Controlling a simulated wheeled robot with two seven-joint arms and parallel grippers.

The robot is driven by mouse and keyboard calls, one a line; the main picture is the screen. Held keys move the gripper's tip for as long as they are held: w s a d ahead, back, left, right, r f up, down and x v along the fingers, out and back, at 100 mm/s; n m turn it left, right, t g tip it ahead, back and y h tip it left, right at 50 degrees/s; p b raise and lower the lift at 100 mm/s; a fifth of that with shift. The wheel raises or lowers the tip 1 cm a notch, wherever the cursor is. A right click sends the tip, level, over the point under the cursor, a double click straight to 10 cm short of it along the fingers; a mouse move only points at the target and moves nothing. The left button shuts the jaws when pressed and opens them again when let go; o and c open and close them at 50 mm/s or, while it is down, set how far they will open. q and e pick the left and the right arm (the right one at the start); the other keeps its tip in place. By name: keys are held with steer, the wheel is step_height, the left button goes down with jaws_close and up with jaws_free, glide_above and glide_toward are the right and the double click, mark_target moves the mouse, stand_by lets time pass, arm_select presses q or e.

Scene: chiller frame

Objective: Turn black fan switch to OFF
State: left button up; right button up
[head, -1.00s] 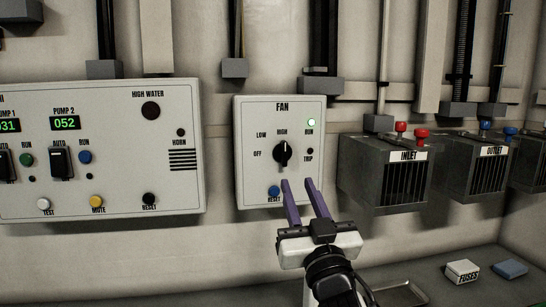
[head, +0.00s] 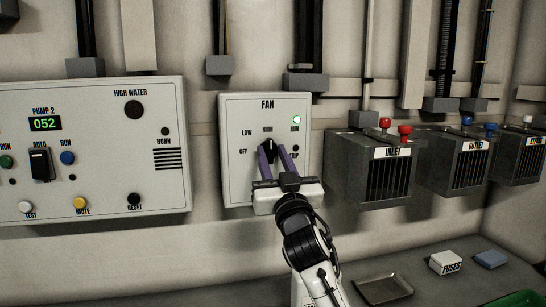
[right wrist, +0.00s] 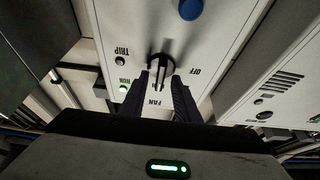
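The fan panel (head: 232,190) is a pale box labelled FAN on the wall. Its black fan switch (head: 269,146) is partly hidden by my right gripper (head: 274,150) in the head view. In the right wrist view the switch (right wrist: 161,65) stands in line with the FAN label, with OFF to one side, so it seems to point at HIGH. The purple fingers of my right gripper (right wrist: 162,85) are open, one on each side of the switch. I cannot tell whether they touch it. The green RUN light (head: 296,120) is lit. My left gripper is not in view.
A pump panel (head: 110,205) with buttons is left of the fan panel. Grey INLET (head: 345,180) and OUTLET (head: 435,165) boxes with coloured terminals jut out on the right. Below lie a metal tray (head: 375,300), a FUSES box (head: 445,263) and a blue block (head: 491,259).

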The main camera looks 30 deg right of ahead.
steer(key=shift+c, duration=0.2)
jaws_close()
